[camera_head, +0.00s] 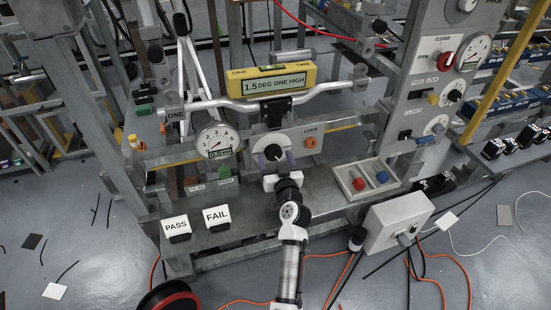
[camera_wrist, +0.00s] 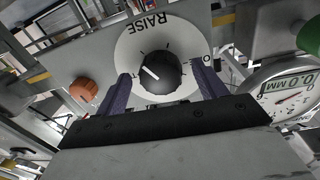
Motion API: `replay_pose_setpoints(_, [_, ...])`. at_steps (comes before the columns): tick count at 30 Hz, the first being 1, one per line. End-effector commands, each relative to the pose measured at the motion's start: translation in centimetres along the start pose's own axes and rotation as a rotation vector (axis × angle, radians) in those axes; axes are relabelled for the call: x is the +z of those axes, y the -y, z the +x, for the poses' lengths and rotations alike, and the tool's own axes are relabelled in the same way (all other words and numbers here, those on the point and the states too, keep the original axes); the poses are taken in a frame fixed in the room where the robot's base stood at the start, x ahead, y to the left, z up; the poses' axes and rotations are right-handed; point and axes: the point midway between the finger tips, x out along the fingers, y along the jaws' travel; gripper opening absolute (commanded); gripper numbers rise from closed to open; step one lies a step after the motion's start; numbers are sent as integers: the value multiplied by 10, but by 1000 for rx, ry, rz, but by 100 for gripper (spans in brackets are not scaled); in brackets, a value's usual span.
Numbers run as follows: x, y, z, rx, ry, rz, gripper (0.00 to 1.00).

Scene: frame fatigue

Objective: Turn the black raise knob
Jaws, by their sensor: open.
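The black raise knob (camera_wrist: 160,72) sits on a round white dial plate (camera_wrist: 128,48) marked RAISE in the wrist view. A white line on the knob points to its upper left there. In the head view the knob (camera_head: 271,153) is on the upright panel below the yellow level box and partly hidden by my gripper. My gripper (camera_wrist: 161,80) is open, with one purple finger on each side of the knob. Gaps show between the fingers and the knob in the wrist view; I cannot tell how far the fingertips reach along it.
An orange LOCK knob (camera_head: 311,142) and a round gauge (camera_head: 217,141) flank the dial. PASS (camera_head: 177,227) and FAIL (camera_head: 217,217) signs stand on the bench. A tray (camera_head: 345,184) holds a red and a blue piece. A yellow level box (camera_head: 273,80) sits above.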

Motion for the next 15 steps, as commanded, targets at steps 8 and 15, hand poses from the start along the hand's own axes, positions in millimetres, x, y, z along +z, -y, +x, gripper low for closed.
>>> replay_pose_setpoints(8, [0, 0, 0, 0, 0, 0, 59])
replay_pose_setpoints(15, [0, 0, 0, 0, 0, 0, 27])
